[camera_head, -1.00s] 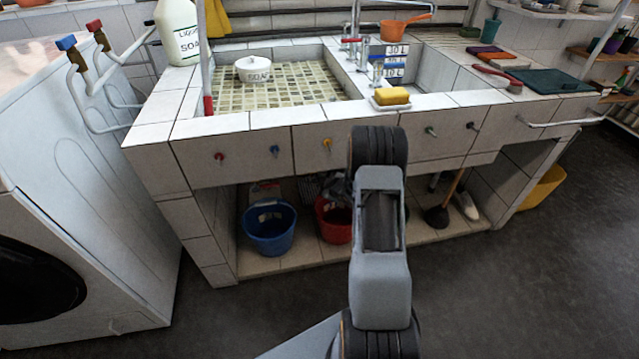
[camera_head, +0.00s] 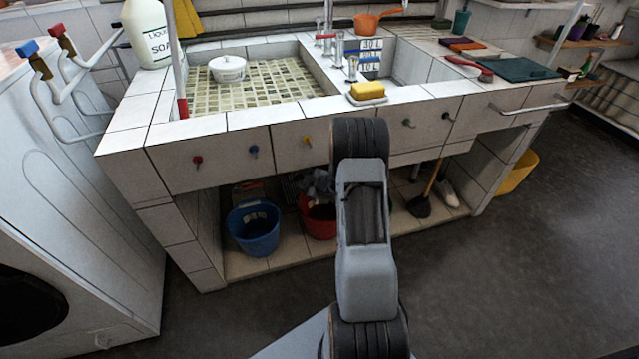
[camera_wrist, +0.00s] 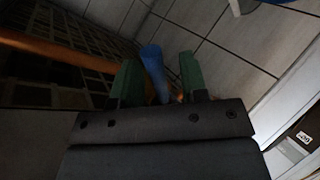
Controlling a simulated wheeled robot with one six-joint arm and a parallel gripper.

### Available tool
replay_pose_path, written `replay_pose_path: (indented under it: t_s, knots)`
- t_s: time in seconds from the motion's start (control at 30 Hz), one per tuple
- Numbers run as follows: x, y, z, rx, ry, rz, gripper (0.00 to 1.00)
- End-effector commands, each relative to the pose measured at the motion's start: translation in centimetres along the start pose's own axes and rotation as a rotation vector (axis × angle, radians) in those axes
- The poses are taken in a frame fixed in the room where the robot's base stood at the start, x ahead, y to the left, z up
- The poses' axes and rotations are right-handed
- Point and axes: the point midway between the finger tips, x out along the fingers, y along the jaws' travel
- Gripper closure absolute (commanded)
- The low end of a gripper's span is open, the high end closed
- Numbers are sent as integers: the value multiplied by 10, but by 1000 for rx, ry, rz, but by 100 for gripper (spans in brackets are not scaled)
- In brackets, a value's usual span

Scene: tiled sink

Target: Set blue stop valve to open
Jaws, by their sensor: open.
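In the wrist view, a slim blue handle (camera_wrist: 154,72) stands between the two green fingers of my gripper (camera_wrist: 161,58); I take it for the blue stop valve. The fingers are open, one on each side of the handle, with a gap at least on the left. A small orange-brown part shows by the base of the handle, mostly hidden by the gripper. In the head view, my arm hides the gripper and this handle.
The tiled sink (camera_head: 240,119) has coloured knobs on its front, including a blue knob (camera_head: 254,151). Below stand a blue bucket (camera_head: 254,232) and a red bucket (camera_head: 318,222). A washing machine (camera_head: 75,215) is at left. In the wrist view, an orange-brown bar (camera_wrist: 50,50) crosses at left.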

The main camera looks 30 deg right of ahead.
Motion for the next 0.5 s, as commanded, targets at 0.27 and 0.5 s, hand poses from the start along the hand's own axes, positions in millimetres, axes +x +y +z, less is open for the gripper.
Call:
replay_pose_path:
  t_s: [0.27,0.5]
  knots:
    - [-59,3,-2,0,-1,2,60]
    - [-100,2,-1,0,0,3,60]
